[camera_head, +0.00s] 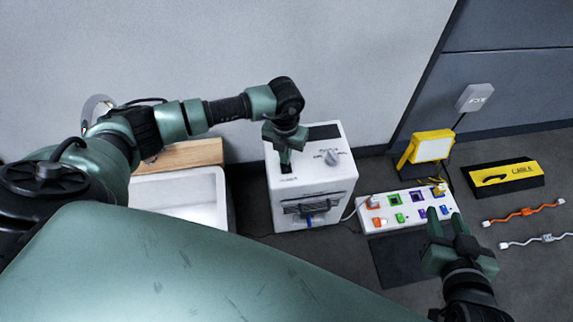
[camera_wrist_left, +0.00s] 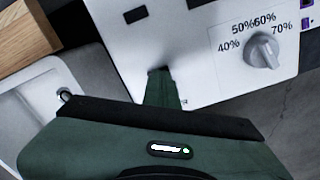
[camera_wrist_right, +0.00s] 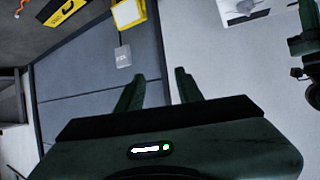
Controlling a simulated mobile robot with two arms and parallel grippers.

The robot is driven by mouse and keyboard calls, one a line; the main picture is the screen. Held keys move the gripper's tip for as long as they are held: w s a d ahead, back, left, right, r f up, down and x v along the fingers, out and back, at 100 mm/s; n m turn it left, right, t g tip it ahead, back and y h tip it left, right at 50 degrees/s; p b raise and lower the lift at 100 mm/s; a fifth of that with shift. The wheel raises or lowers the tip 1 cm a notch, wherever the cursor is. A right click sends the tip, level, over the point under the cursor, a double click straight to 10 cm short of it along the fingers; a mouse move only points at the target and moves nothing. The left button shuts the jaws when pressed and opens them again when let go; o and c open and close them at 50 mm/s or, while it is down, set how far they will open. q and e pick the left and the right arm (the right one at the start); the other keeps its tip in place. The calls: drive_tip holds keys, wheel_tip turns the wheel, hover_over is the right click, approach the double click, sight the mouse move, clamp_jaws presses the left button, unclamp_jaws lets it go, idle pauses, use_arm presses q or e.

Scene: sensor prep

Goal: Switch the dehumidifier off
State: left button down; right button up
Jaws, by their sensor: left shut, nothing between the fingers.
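The dehumidifier (camera_head: 309,191) is a white box standing on the floor in the middle of the head view, with a dark grille on its front. Its top panel carries a grey dial (camera_head: 332,157), marked 40% to 70% in the left wrist view (camera_wrist_left: 262,50). My left gripper (camera_head: 285,160) is shut and empty, pointing down at the left part of the top panel. Its fingertips meet a small dark spot there (camera_wrist_left: 158,69); whether they press it I cannot tell. My right gripper (camera_head: 447,226) is open and empty, well to the right of the dehumidifier.
A white power strip (camera_head: 377,222) with coloured plugs and switches lies right of the dehumidifier. A yellow work lamp (camera_head: 431,147), a yellow-black cable case (camera_head: 505,175) and two cables are further right. A white bin (camera_head: 180,197) and a wooden board (camera_head: 188,155) stand left.

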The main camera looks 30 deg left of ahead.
use_arm(q)
drive_tip(key=shift+r+p, duration=0.45)
drive_tip(key=shift+p, duration=0.05)
drive_tip(key=shift+r+p, duration=0.55)
drive_tip(key=shift+r, duration=0.05)
drive_tip(key=shift+r+p, duration=0.5)
drive_tip(key=shift+r, duration=0.1)
drive_tip(key=shift+r+p, duration=0.55)
drive_tip(key=shift+r, duration=0.1)
drive_tip(key=shift+r+p, duration=0.7)
drive_tip(key=shift+r, duration=0.45)
use_arm(e)
drive_tip(key=s+d+f+g+h, duration=0.1)
drive_tip(key=s+d+f+g, duration=0.1)
drive_tip(key=s+f+g, duration=0.2)
drive_tip(key=s+d+f+g+h, duration=0.1)
drive_tip(key=s+d+f+g, duration=0.1)
drive_tip(key=s+f+g, duration=0.3)
drive_tip(key=s, duration=0.4)
drive_tip(key=shift+s+d, duration=0.15)
drive_tip(key=shift+d, duration=0.2)
use_arm(q)
drive_tip(key=shift+s+f, duration=0.1)
drive_tip(key=shift+s, duration=0.05)
use_arm(e)
drive_tip(key=shift+s, duration=0.1)
